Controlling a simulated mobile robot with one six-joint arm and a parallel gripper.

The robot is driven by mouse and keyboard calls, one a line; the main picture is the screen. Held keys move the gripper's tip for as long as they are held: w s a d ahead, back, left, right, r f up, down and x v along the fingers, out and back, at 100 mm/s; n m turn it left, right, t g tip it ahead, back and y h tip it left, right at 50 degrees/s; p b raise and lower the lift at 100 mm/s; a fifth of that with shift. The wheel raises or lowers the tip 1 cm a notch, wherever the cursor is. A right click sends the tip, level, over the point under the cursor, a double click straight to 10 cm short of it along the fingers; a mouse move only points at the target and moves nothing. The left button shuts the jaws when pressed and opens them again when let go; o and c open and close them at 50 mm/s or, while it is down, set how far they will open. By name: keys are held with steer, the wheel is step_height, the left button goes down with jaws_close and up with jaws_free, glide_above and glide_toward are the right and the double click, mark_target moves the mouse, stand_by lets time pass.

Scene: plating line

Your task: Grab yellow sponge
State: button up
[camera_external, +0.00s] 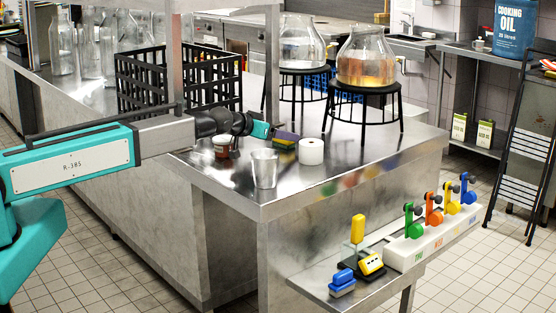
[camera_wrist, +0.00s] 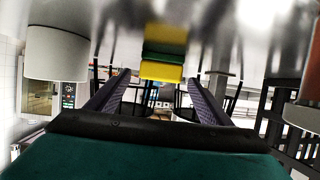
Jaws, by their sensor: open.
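The yellow sponge (camera_external: 283,144) lies on the steel counter just beyond the tip of my gripper (camera_external: 272,131); it looks yellow with a darker layer. In the wrist view, which looks upside down, the sponge (camera_wrist: 162,71) shows as yellow and green bands near the top centre. Part of those bands may be its reflection in the steel. My gripper (camera_wrist: 154,88) is open there, its two fingers apart on either side of the sponge's line. I see nothing held. Whether the fingertips reach alongside the sponge is unclear.
A white roll (camera_external: 311,152) stands close beside the sponge and shows large in the wrist view (camera_wrist: 57,53). Flasks on black stands (camera_external: 363,91) are behind, and a black crate (camera_external: 151,80) is at left.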

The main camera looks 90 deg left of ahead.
steer(key=shift+c, duration=0.3)
steer(key=c, duration=1)
steer(key=shift+r, duration=0.2)
steer(key=shift+c, duration=0.2)
step_height(320, 180, up, 10)
steer(key=b, duration=0.2)
steer(key=shift+f, duration=0.15)
